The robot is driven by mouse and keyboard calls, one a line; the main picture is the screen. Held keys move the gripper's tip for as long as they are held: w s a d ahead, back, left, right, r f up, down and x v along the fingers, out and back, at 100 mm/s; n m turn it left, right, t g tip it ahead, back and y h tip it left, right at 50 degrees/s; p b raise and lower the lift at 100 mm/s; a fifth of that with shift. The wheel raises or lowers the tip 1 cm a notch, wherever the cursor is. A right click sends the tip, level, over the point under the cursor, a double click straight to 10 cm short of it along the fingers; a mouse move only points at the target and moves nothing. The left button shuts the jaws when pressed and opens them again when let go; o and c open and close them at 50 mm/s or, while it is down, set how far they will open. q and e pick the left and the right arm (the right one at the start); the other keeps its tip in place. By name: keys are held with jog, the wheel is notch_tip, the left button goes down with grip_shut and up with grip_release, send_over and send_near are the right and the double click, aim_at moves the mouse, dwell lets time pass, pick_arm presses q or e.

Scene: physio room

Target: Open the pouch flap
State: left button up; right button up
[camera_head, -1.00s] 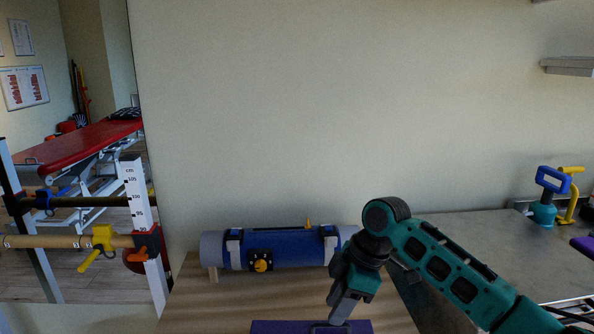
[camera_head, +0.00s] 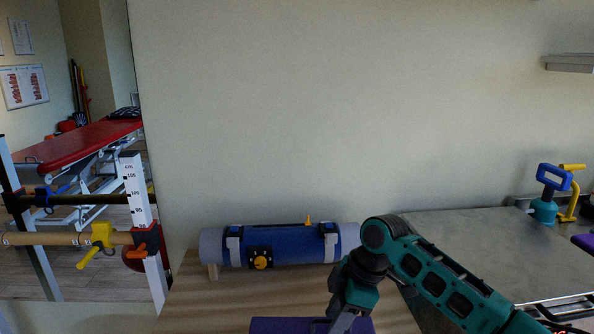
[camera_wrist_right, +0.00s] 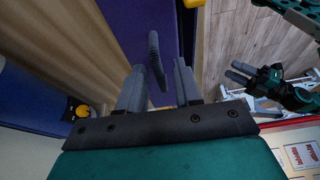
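A purple surface (camera_head: 275,325), apparently the pouch with its flap, shows at the bottom edge of the head view, mostly cut off. In the right wrist view the purple surface (camera_wrist_right: 135,22) lies beyond the fingers, with a dark loop-like handle (camera_wrist_right: 155,55) standing out from it. My right gripper (camera_wrist_right: 159,68) is open, its two fingers on either side of the handle, with gaps visible. In the head view its fingertips are at the bottom edge. My left gripper (camera_wrist_right: 238,72) shows at the right of the wrist view, fingers apart and empty; it is outside the head view.
A blue roll (camera_head: 290,246) with straps and a yellow knob (camera_head: 260,263) lies on the wooden table (camera_head: 205,310) behind the purple surface. A grey counter (camera_head: 480,240) is to the right. A measuring post (camera_head: 135,190) stands to the left.

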jog(key=shift+c, duration=0.3)
jog(key=c, duration=0.5)
jog(key=shift+w+r, duration=0.1)
jog(key=shift+r, duration=0.05)
jog(key=shift+w+r+p, duration=0.35)
jog(key=shift+w+r, duration=0.05)
jog(key=shift+w, duration=0.25)
jog(key=shift+w+r, duration=0.3)
jog(key=shift+w, duration=0.4)
